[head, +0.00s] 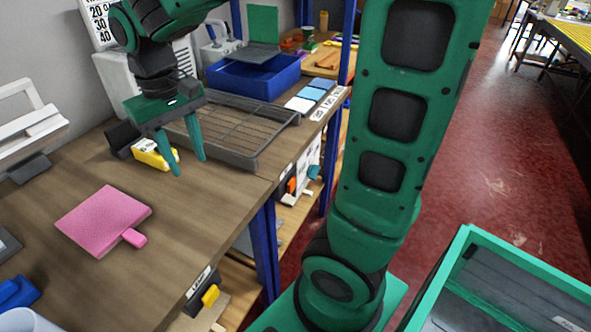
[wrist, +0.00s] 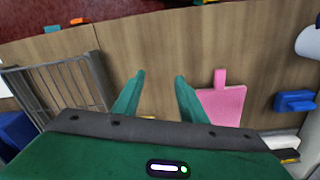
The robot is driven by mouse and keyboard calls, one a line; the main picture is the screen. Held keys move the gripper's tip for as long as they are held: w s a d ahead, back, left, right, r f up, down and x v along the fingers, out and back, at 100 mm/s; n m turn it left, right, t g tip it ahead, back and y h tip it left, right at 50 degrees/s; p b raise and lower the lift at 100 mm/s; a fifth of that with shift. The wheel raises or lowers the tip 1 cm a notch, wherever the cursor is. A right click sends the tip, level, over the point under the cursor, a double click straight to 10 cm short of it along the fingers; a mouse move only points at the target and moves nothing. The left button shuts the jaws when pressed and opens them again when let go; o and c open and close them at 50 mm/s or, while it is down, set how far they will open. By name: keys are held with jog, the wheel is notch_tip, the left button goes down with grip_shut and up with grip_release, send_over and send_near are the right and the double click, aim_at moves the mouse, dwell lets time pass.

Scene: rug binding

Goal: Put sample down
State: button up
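A pink square sample (head: 103,218) with a small tab on one side lies flat on the wooden table (head: 215,222). In the wrist view the pink sample (wrist: 224,106) is right of my fingers, partly hidden by the gripper body. My gripper (head: 189,165) is above the table, behind and to the right of the sample in the head view. Its two green fingers point down, spread apart. The wrist view shows bare table between the fingertips (wrist: 160,76), so my gripper is open and empty, apart from the sample.
A dark wire rack (head: 240,128) stands right of my gripper, with a blue bin (head: 253,78) behind it. A yellow-and-black object (head: 153,156) lies close to the fingers. A blue object (head: 15,292) is at the front left. Bare table lies between the sample and the right edge.

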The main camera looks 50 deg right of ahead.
jog(key=s+d+f+m, duration=0.2)
jog(key=s+d+m, duration=0.1)
jog(key=s+d, duration=0.6)
jog(key=s+d+f+m, duration=0.2)
jog(key=s+d+m, duration=0.1)
jog(key=s+d, duration=0.6)
jog(key=shift+s+d+f+y, duration=0.15)
jog(key=shift+s+f+y, duration=0.15)
jog(key=shift+s, duration=0.6)
